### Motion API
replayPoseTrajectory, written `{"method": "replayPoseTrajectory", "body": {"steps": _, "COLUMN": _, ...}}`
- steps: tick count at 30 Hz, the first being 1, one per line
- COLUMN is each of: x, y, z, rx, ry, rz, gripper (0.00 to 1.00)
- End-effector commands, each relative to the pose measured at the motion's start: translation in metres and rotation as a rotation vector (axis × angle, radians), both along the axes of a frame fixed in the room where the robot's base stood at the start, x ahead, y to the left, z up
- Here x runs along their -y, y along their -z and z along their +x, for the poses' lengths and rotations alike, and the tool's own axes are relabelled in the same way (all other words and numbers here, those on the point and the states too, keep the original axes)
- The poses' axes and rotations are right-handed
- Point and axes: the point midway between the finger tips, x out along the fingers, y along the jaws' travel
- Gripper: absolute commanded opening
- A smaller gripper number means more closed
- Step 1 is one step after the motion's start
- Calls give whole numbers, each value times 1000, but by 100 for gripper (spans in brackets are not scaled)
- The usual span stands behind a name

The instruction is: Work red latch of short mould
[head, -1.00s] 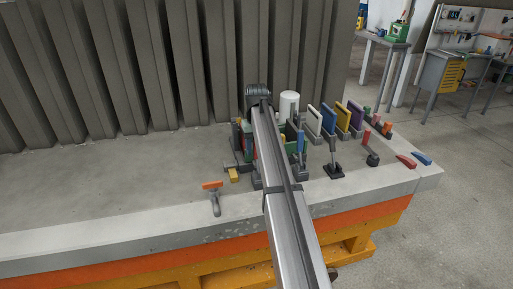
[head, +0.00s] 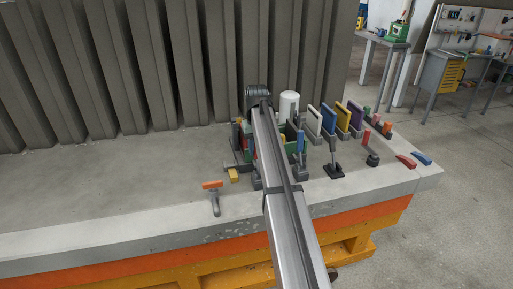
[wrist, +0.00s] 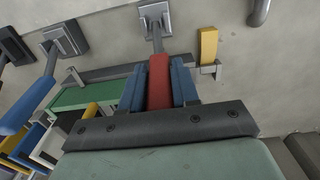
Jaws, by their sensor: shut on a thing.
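In the wrist view my gripper (wrist: 160,84) has its two blue finger pads closed on either side of the red latch (wrist: 159,76). The latch's grey stem runs up to a square grey base plate (wrist: 153,12) on the concrete. A green mould part (wrist: 85,96) with a grey rail lies to the left of the fingers. In the head view my arm hides the gripper and the red latch. Only parts of the green mould (head: 290,133) show around the arm. The wrist view does not show how far the latch has turned.
A yellow block (wrist: 208,45) sits right of the latch. A blue-handled lever (wrist: 28,103) stands at left. In the head view, coloured upright panels (head: 329,119) and a white cylinder (head: 289,104) stand nearby. An orange-handled latch (head: 213,186) is near the front edge. The slab's left is clear.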

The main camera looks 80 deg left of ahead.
Motion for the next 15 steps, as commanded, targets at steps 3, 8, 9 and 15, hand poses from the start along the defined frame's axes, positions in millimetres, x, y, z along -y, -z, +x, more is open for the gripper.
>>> {"method": "replayPoseTrajectory", "body": {"steps": 3, "x": 0, "y": 0, "z": 0, "rx": 0, "ry": 0, "rz": 0, "gripper": 0}}
{"method": "replayPoseTrajectory", "body": {"steps": 8, "x": 1, "y": 0, "z": 0, "rx": 0, "ry": 0, "rz": 5, "gripper": 0}}
{"method": "replayPoseTrajectory", "body": {"steps": 9, "x": 2, "y": -1, "z": 0, "rx": 0, "ry": 0, "rz": 9, "gripper": 0}}
{"method": "replayPoseTrajectory", "body": {"steps": 15, "x": 11, "y": -3, "z": 0, "rx": 0, "ry": 0, "rz": 73, "gripper": 0}}
